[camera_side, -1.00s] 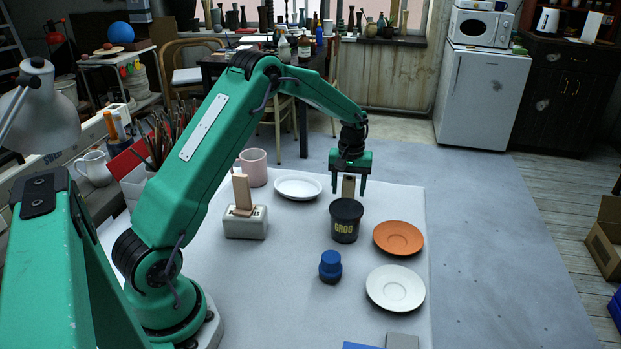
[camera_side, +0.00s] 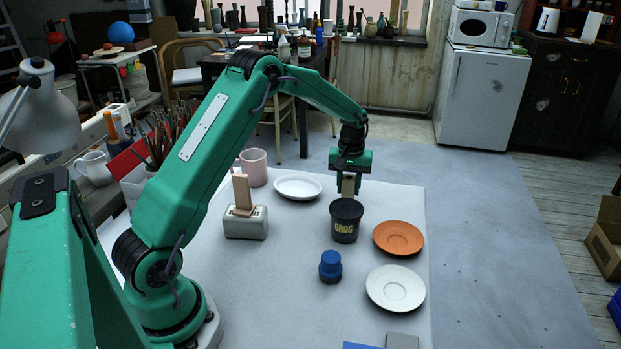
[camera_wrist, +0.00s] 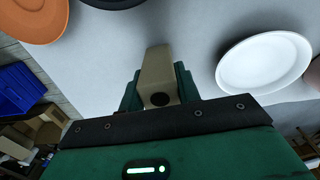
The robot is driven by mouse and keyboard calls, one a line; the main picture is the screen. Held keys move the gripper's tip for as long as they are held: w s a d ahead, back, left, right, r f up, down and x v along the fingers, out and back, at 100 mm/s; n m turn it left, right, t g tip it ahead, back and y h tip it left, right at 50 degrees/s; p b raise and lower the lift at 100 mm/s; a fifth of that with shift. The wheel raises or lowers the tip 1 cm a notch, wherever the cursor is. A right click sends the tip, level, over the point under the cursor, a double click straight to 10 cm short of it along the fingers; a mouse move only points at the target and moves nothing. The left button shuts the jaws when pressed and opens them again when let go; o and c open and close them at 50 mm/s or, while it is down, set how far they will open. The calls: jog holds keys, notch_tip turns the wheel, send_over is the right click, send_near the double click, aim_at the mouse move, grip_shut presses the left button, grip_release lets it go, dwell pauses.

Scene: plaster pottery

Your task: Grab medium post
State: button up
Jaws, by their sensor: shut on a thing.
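A beige post (camera_side: 348,186) stands just behind the black GROG tub, which hides its lower part in the side view. My gripper (camera_side: 349,190) is over it, with its fingers shut on the post's two sides. In the wrist view the post (camera_wrist: 158,72) shows as a tan block with a dark round hole in its near end, held between the green fingers of my gripper (camera_wrist: 158,90). Another light wooden post (camera_side: 241,190) stands at a slight tilt on a grey-white block to the left.
The black GROG tub (camera_side: 345,228) is close in front of my gripper. A white plate (camera_side: 298,187), an orange plate (camera_side: 398,238), a cream plate (camera_side: 395,288), a blue-capped jar (camera_side: 330,267) and a pink mug (camera_side: 254,168) stand around. The mat's centre left is clear.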

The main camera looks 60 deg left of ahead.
notch_tip(320, 180, up, 10)
jog(key=shift+f, duration=0.1)
dwell(0.4)
dwell(0.5)
